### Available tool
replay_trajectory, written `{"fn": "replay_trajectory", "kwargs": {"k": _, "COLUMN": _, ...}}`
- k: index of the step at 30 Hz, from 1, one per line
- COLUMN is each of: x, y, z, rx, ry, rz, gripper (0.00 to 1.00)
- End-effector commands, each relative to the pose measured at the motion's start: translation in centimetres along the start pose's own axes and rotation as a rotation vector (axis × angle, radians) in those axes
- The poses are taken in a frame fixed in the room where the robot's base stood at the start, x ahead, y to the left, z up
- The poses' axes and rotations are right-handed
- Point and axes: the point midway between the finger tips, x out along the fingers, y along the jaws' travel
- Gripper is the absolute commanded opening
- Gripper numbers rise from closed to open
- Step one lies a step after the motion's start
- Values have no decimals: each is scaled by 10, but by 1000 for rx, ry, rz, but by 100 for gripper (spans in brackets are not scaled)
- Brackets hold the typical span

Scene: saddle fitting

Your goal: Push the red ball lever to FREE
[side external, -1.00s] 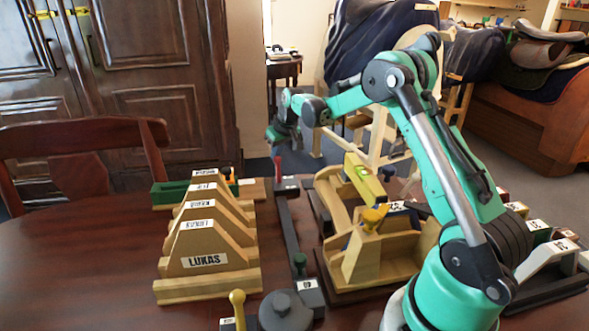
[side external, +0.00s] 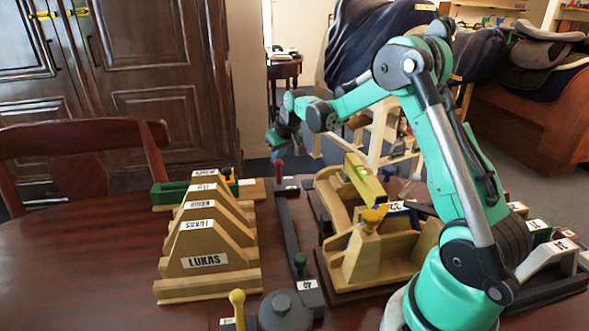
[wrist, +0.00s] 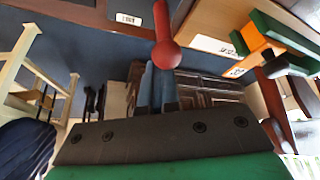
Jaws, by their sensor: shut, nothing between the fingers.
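The red ball lever (side external: 279,168) stands upright at the far end of a dark narrow rail on the table in the side external view. In the wrist view the red ball (wrist: 166,55) and its stem are close, overlapping the tips of my gripper (wrist: 158,85). The fingers are together and empty. In the side external view my gripper (side external: 273,142) hangs just above and beyond the lever. I cannot tell whether it touches the ball. A white label (wrist: 128,19) shows near the lever's foot; its text is unreadable, and no FREE mark can be read.
Wooden stands, the front one marked LUKAS (side external: 205,262), are left of the rail. A wooden saddle-like frame (side external: 375,255) stands right of it. A green-knobbed lever (side external: 300,262) and a yellow-knobbed lever (side external: 237,300) are nearer. The table's left part is bare.

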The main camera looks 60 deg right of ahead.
Motion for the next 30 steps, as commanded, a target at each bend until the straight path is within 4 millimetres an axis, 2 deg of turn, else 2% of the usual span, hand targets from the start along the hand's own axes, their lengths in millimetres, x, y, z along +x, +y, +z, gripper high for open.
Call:
{"fn": "replay_trajectory", "kwargs": {"k": 1, "x": 4, "y": -3, "z": 10, "rx": -7, "ry": -34, "rz": -4, "gripper": 0}}
{"fn": "replay_trajectory", "kwargs": {"k": 4, "x": 3, "y": -5, "z": 12, "rx": -7, "ry": -34, "rz": -5, "gripper": 0}}
{"fn": "replay_trajectory", "kwargs": {"k": 20, "x": 5, "y": 3, "z": 1, "rx": -2, "ry": -29, "rz": -5, "gripper": 0}}
{"fn": "replay_trajectory", "kwargs": {"k": 30, "x": -19, "y": 3, "z": -10, "rx": -1, "ry": -28, "rz": -5, "gripper": 0}}
